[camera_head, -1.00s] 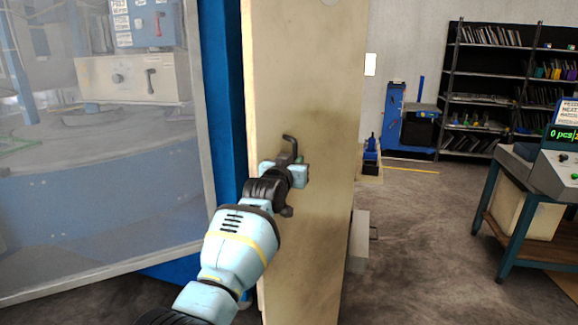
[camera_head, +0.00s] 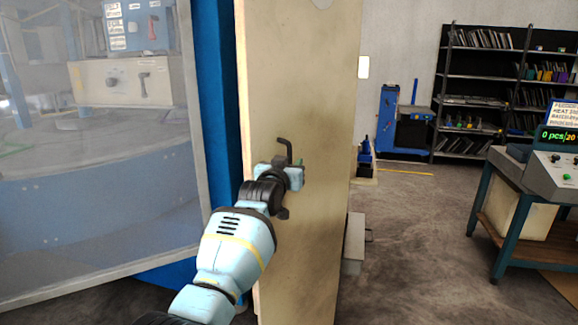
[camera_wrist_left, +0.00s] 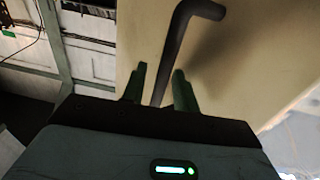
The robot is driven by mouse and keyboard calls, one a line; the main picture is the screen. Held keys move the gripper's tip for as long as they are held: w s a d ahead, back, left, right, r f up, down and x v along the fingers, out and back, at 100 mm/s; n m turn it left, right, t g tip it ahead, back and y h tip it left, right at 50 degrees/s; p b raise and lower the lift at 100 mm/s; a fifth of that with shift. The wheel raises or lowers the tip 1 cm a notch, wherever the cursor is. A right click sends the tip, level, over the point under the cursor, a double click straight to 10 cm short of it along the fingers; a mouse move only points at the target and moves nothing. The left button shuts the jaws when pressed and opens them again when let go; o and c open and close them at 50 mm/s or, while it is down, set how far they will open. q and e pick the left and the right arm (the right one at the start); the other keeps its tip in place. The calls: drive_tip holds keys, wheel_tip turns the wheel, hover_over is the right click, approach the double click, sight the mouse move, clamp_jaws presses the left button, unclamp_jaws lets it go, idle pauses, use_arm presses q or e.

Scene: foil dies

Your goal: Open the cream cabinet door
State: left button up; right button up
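The cream cabinet door (camera_head: 310,90) is a tall panel in the middle of the head view. Its black bent handle (camera_head: 288,148) stands out from the door's face and also shows in the left wrist view (camera_wrist_left: 176,40). My left gripper (camera_head: 292,178) is at the handle, in front of the door. In the left wrist view its two green fingers (camera_wrist_left: 160,90) stand on either side of the handle's bar, with a visible gap at least on the left side. The gripper body hides the lower end of the handle. My right gripper is not in view.
A blue-framed machine with a clear guard panel (camera_head: 100,190) stands close at left. At right are a bench with a control box (camera_head: 550,175), a black shelf rack (camera_head: 475,95) and a blue stand (camera_head: 390,115). A grey box (camera_head: 354,240) is beside the door.

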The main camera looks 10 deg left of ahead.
use_arm(q)
drive_tip(key=shift+s, duration=0.15)
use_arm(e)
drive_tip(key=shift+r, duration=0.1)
use_arm(q)
drive_tip(key=s+a+p, duration=0.1)
drive_tip(key=s+p, duration=0.1)
drive_tip(key=s, duration=0.5)
drive_tip(key=shift+s, duration=0.15)
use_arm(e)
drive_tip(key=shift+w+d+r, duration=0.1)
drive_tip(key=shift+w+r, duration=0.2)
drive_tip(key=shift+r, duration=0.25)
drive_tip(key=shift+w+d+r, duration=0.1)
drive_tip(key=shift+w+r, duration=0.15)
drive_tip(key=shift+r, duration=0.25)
use_arm(q)
drive_tip(key=shift+c, duration=0.2)
